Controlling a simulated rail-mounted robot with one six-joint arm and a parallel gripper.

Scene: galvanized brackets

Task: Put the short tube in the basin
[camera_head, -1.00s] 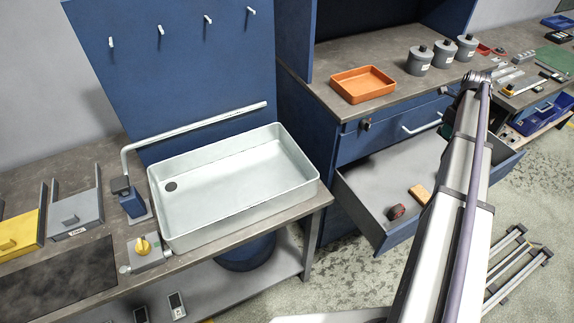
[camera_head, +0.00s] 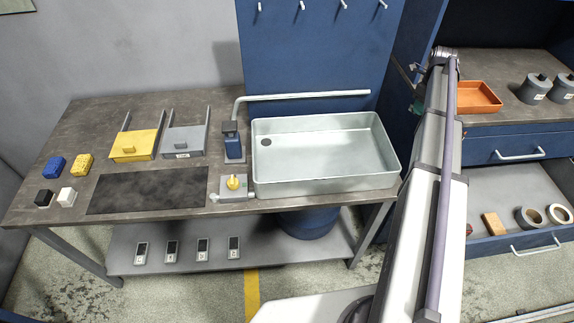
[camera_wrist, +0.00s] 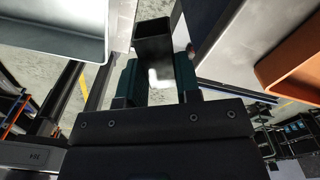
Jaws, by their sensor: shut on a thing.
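The short tube (camera_wrist: 152,50) is a dark, square-section hollow piece in the wrist view, its open end facing up in the picture. My gripper (camera_wrist: 156,80) is shut on it, with a dark green pad on each side. In the head view the gripper (camera_head: 416,106) is mostly hidden behind my arm, right of the basin. The basin (camera_head: 325,185) is a pale rectangular sink with a dark drain at its left; it looks empty. Its pale wall appears at the upper left of the wrist view (camera_wrist: 75,52), apart from the tube.
A faucet (camera_head: 300,96) runs along the basin's back edge. A yellow-knobbed valve box (camera_head: 233,186) sits at its front left. An orange tray (camera_head: 478,98) stands on the right counter, above an open drawer (camera_head: 500,190) holding a few items. Blue pegboard rises behind the basin.

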